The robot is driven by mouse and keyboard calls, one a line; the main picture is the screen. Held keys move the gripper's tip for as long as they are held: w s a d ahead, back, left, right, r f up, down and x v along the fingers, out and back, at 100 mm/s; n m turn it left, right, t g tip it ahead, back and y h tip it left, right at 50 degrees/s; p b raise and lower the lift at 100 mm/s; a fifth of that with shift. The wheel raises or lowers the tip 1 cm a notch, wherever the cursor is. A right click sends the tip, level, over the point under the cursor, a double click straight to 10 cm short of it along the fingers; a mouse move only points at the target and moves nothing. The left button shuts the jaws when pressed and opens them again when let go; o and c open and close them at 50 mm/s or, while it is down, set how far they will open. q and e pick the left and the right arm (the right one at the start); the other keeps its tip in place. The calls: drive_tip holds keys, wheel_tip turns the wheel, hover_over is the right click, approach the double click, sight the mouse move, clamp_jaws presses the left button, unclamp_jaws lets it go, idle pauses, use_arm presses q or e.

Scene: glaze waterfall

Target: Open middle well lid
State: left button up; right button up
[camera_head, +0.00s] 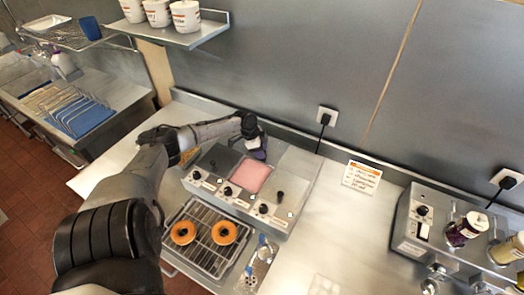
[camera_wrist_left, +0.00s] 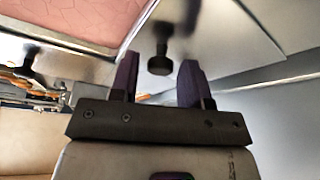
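The glaze station (camera_head: 235,200) has three wells in a row. The middle well shows pink glaze (camera_head: 250,175), uncovered. A dark grey cover (camera_head: 218,160) lies over the left well and a grey lid with a black knob (camera_head: 281,195) over the right. My left gripper (camera_head: 260,152) is at the rear edge of the pink well. In the left wrist view its purple fingers (camera_wrist_left: 157,82) are open, with a black knob (camera_wrist_left: 160,62) between them in the picture and visible gaps on both sides. This knob sits on a metal lid (camera_wrist_left: 215,45) beside the pink glaze. My right gripper is not seen.
A wire rack (camera_head: 204,250) with two doughnuts stands in front of the station. A sign (camera_head: 362,177) and a wall outlet (camera_head: 327,115) are to the right. Cups (camera_head: 186,15) stand on a shelf at upper left. The counter right of the station has free room.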

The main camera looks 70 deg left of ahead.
use_arm(q)
drive_tip(key=shift+o, duration=0.7)
drive_tip(key=shift+r, duration=0.2)
drive_tip(key=p+v, duration=0.3)
drive_tip(key=v, duration=1)
drive_tip(key=shift+r, duration=0.2)
drive_tip(key=shift+s, duration=0.15)
